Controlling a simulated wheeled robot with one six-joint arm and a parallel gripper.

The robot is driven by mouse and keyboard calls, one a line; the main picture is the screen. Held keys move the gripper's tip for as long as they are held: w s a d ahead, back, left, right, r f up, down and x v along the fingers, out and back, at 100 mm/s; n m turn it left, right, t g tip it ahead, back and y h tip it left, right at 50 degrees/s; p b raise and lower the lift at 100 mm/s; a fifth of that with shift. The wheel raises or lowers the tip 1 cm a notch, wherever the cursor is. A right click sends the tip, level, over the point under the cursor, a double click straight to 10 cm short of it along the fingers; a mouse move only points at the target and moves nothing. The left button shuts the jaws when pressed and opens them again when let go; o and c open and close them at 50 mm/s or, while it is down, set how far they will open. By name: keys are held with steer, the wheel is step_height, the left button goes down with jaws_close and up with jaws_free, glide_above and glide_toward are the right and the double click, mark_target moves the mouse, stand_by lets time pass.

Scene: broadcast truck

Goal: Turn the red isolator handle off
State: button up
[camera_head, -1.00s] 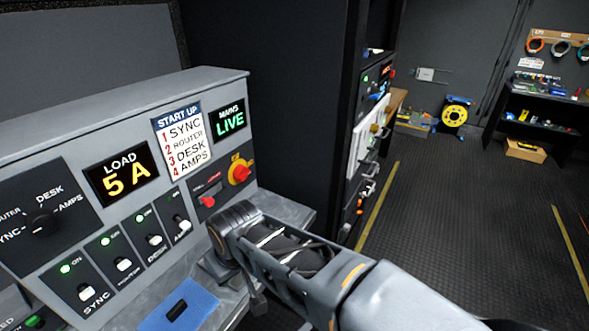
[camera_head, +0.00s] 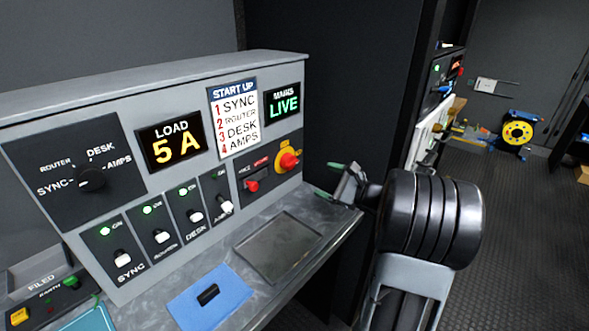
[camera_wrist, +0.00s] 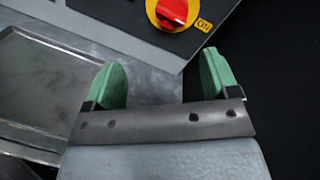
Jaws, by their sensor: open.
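The red isolator handle (camera_head: 288,161) sits on a yellow round plate at the right end of the grey control panel (camera_head: 120,215). In the wrist view the red handle (camera_wrist: 172,12) shows at the top, with the word ON on the yellow plate (camera_wrist: 204,25) to its right. My gripper (camera_head: 343,175) is to the right of the handle in the head view, apart from it. In the wrist view my gripper (camera_wrist: 160,80) has its two green fingertips spread wide with nothing between them. The handle lies beyond the fingertips.
A smaller red switch (camera_head: 252,186) is left of the handle. White toggle switches (camera_head: 196,215) line the panel. The MAINS display (camera_head: 283,105) reads LIVE and the LOAD display (camera_head: 170,145) reads 5 A. A recessed tray (camera_head: 280,247) and a blue mat (camera_head: 210,297) lie on the bench.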

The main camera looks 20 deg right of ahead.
mark_target(295, 164)
steer(key=shift+m+t, duration=0.3)
steer(key=shift+t, duration=0.1)
steer(key=x, duration=0.4)
steer(key=p+x, duration=0.1)
steer(key=x, duration=0.3)
steer(key=d+x, duration=0.1)
steer(key=x, duration=0.4)
steer(key=shift+w+f, duration=0.1)
steer(key=shift+w, duration=0.35)
steer(key=shift+d, duration=0.1)
steer(key=c, duration=0.9)
steer(key=shift+f, duration=0.1)
